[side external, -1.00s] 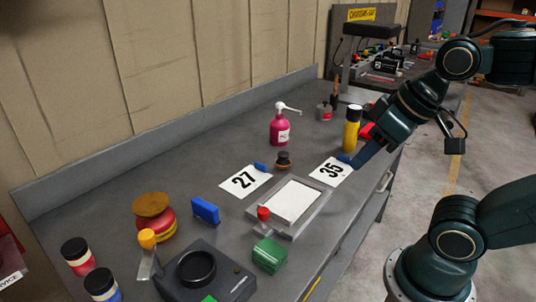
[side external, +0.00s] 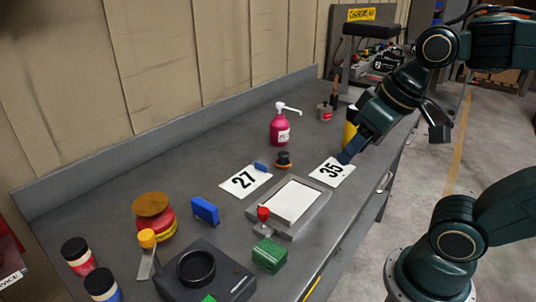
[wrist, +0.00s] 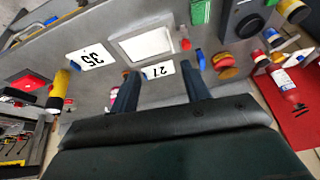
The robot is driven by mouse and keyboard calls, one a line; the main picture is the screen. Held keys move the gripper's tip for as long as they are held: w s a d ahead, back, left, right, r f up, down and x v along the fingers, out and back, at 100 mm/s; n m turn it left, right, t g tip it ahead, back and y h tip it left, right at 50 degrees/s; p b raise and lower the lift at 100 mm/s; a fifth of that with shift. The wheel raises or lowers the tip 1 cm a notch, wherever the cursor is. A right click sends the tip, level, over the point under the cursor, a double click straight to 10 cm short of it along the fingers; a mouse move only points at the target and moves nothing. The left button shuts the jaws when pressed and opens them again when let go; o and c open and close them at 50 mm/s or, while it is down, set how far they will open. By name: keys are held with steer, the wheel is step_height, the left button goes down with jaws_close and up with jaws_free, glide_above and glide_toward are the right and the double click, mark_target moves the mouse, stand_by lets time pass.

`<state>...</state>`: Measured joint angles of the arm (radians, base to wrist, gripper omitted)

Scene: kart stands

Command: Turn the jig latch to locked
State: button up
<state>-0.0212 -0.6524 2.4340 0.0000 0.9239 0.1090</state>
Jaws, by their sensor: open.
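A grey jig frame (side external: 318,200) holding a white panel lies mid-bench. A red-knobbed latch (side external: 263,215) stands at its near left corner, its knob up; I cannot tell its exact angle. In the wrist view the jig frame (wrist: 112,43) is near the top centre and the red knob (wrist: 185,44) is right of it. My gripper (side external: 352,150) is open and empty above the bench's right part, near card 35 and apart from the latch. Its two dark fingers (wrist: 160,78) show spread in the wrist view.
Card 27 (side external: 243,181) and card 35 (side external: 332,172) lie beyond the jig. A green block (side external: 269,256) is close to the latch. A black box (side external: 205,270) with a yellow-knobbed lever (side external: 147,238), a pink pump bottle (side external: 279,128) and a yellow bottle (side external: 349,135) also stand here.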

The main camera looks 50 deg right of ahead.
steer(key=w+a+m+g, duration=0.3)
steer(key=w+m, duration=0.1)
steer(key=w, duration=0.4)
steer(key=m+g, duration=0.2)
steer(key=m, duration=0.2)
glide_above(263, 210)
steer(key=shift+f, duration=2.2)
steer(key=shift+f, duration=0.1)
steer(key=shift+f, duration=6.8)
steer(key=c, duration=1)
